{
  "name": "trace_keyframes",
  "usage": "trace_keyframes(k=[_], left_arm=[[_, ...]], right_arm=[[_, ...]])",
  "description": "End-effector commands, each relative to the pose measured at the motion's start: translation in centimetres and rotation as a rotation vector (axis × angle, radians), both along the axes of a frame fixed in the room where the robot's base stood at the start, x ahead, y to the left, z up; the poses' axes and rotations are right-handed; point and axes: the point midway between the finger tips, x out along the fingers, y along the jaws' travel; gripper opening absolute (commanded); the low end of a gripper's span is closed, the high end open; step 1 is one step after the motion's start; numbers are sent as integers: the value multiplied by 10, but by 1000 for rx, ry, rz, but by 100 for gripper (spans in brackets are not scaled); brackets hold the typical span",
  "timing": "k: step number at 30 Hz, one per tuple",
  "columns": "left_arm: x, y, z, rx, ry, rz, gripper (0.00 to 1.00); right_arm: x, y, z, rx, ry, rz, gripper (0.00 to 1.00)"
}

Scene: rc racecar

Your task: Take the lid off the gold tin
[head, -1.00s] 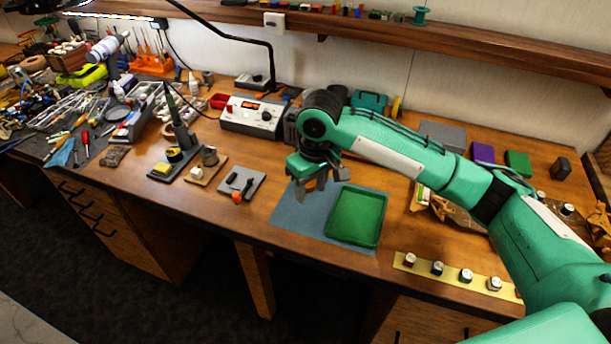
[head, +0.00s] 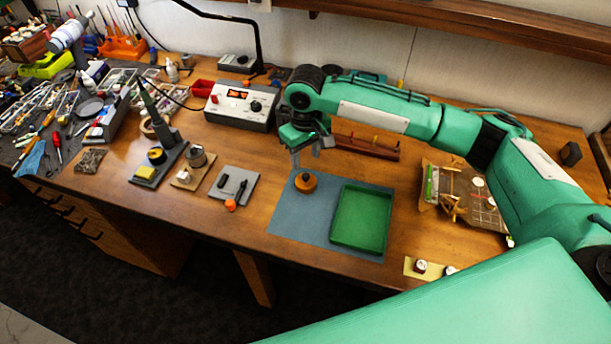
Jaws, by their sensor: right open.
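The gold tin (head: 306,183) is a small, round, orange-gold thing on the blue-grey mat (head: 290,221), near its back left edge. A small darker knob or top part shows on it; I cannot tell at this size where lid and body meet. My right gripper (head: 306,159) is open, its fingers pointing down just above the tin and slightly behind it in the picture. Nothing shows between its fingers. My left gripper is not in view.
A green tray (head: 341,241) lies on the mat's right part. A grey pad (head: 236,199) with small tools and an orange ball lies to the left, near a soldering stand (head: 167,144). A power supply (head: 241,105) stands behind. The mat's front left is bare.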

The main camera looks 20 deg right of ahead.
Motion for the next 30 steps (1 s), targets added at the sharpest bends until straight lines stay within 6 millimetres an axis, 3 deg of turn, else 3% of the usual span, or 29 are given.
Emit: trace_keyframes(k=[4, 11, 16, 24, 25, 30], left_arm=[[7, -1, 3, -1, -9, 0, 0], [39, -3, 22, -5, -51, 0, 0], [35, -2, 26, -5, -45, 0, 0], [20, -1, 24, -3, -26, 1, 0], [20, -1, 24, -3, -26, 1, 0], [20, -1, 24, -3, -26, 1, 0]], right_arm=[[0, 0, -11, 0, -1, 1, 45], [-4, -1, -35, -1, 1, 1, 45], [-4, -1, -59, 0, 0, 2, 45], [-4, -1, -64, 0, -2, 2, 45], [-4, -1, -64, 0, -2, 2, 43], [-4, -1, -63, 0, -2, 2, 9]])
